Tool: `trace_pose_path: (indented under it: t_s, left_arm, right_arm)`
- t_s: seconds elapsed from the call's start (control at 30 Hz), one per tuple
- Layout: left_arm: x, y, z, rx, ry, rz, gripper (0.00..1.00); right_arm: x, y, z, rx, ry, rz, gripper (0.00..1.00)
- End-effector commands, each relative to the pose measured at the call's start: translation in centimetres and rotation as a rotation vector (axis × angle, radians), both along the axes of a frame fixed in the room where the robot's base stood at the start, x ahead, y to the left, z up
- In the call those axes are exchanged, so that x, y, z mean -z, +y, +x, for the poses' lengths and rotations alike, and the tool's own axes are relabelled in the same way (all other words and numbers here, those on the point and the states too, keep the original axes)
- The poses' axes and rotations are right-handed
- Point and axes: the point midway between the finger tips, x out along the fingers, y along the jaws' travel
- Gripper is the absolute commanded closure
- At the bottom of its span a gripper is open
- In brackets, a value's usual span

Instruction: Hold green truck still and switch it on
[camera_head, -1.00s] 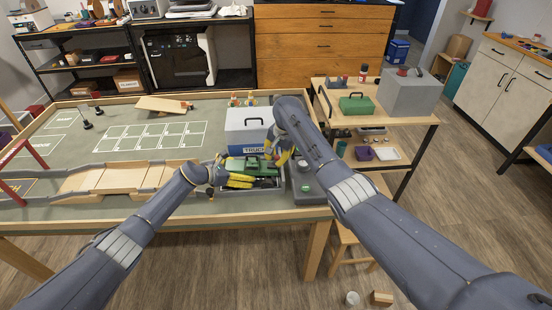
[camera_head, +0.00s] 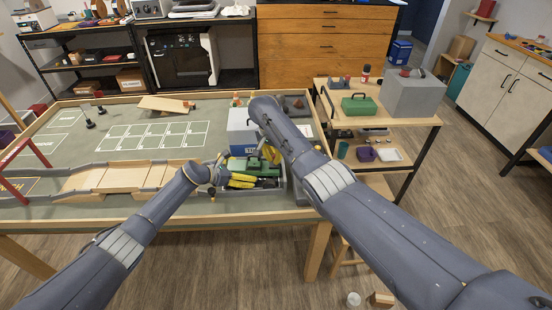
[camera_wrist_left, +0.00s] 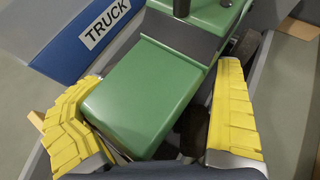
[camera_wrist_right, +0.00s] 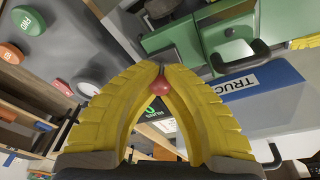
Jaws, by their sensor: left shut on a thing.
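The green truck (camera_head: 262,169) sits in a grey tray (camera_head: 250,190) near the table's front edge. My left gripper (camera_head: 238,181) is shut on the truck, with a yellow finger on each side of its green body (camera_wrist_left: 140,95) in the left wrist view. My right gripper (camera_wrist_right: 160,68) is shut, its yellow fingertips nearly meeting. A small red ball-shaped knob (camera_wrist_right: 160,87) shows at the fingertips; I cannot tell whether they touch it. Parts of the truck (camera_wrist_right: 180,38) show beyond them. In the head view, the right forearm hides most of the right gripper (camera_head: 271,154).
A blue and white box labelled TRUCK (camera_wrist_left: 95,30) stands right behind the tray. A dark panel with a green FWD button (camera_wrist_right: 28,20) and an orange button (camera_wrist_right: 11,53) lies beside it. A wooden ramp (camera_head: 115,178) lies left. The gridded mat (camera_head: 150,136) is clear.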

Motion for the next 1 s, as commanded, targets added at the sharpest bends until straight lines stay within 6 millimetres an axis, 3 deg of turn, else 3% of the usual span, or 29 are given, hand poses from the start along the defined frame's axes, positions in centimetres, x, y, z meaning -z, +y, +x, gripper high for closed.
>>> trace_pose_path:
  t_s: [0.03,0.6,0.9,1.0]
  left_arm:
    - [0.11,-2.46,-0.96,0.034,0.007,-0.015,0.17]
    - [0.13,-2.47,-0.98,0.034,0.008,-0.015,0.17]
    - [0.11,-2.47,-0.97,0.034,0.007,-0.015,0.17]
    - [0.10,-2.46,-0.96,0.034,0.007,-0.015,0.17]
  right_arm:
    - [-0.11,0.40,-0.04,-0.002,0.003,-0.021,1.00]
    - [-0.24,0.60,-0.08,-0.005,0.006,-0.088,1.00]
    - [-0.17,0.45,-0.06,-0.003,0.004,-0.088,0.62]
    - [-0.16,0.42,-0.05,-0.002,0.005,-0.089,0.57]
